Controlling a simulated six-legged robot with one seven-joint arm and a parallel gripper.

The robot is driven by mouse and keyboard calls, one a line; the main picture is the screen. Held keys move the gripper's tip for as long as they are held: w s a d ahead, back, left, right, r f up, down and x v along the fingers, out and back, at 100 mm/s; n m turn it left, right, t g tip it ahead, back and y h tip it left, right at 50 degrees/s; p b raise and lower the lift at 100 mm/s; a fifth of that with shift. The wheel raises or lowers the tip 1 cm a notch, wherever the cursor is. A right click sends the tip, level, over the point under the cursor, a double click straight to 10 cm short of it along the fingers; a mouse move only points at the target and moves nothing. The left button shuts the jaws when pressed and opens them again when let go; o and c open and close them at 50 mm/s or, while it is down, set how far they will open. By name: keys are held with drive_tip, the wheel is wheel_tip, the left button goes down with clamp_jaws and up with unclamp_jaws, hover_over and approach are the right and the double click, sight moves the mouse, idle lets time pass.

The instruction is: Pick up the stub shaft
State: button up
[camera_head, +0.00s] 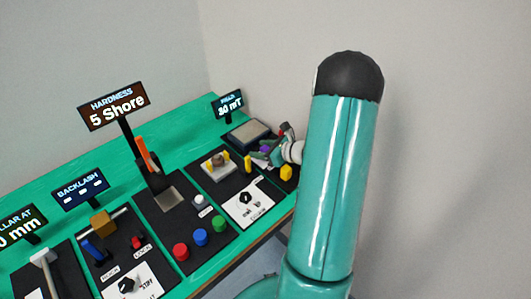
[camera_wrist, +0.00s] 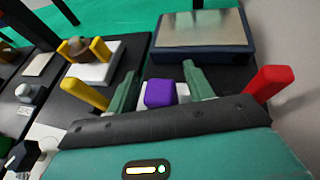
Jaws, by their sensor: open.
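No thing in view is clearly recognisable as the stub shaft. A purple block (camera_wrist: 160,93) sits at a pale white piece, between the two green fingers of my gripper (camera_wrist: 160,82) in the wrist view. The fingers are apart, with gaps on both sides of the block. In the head view my gripper (camera_head: 265,151) is low over the far right of the bench, and a bit of purple shows there. A brown rounded piece (camera_wrist: 75,48) lies on a white block between yellow posts, left of my gripper. My gripper hides the lower part of the purple block.
A grey-topped dark box (camera_wrist: 202,32) stands just beyond my fingers. A yellow post (camera_wrist: 85,92) is to their left and a red post (camera_wrist: 268,84) to their right. Red, green and blue buttons (camera_head: 200,237) and a hardness sign (camera_head: 112,106) stand farther left.

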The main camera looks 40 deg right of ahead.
sight(262, 147)
drive_tip(key=shift+c, duration=0.4)
clamp_jaws()
drive_tip(key=shift+r, duration=0.15)
drive_tip(key=shift+r, duration=0.25)
drive_tip(key=r, duration=0.3)
drive_tip(key=shift+s+a+r, duration=0.15)
drive_tip(key=shift+s+r, duration=0.1)
drive_tip(key=shift+s, duration=0.1)
drive_tip(key=s+a+r, duration=0.5)
drive_tip(key=s+r, duration=0.3)
drive_tip(key=s, duration=0.4)
drive_tip(key=shift+a+r, duration=0.35)
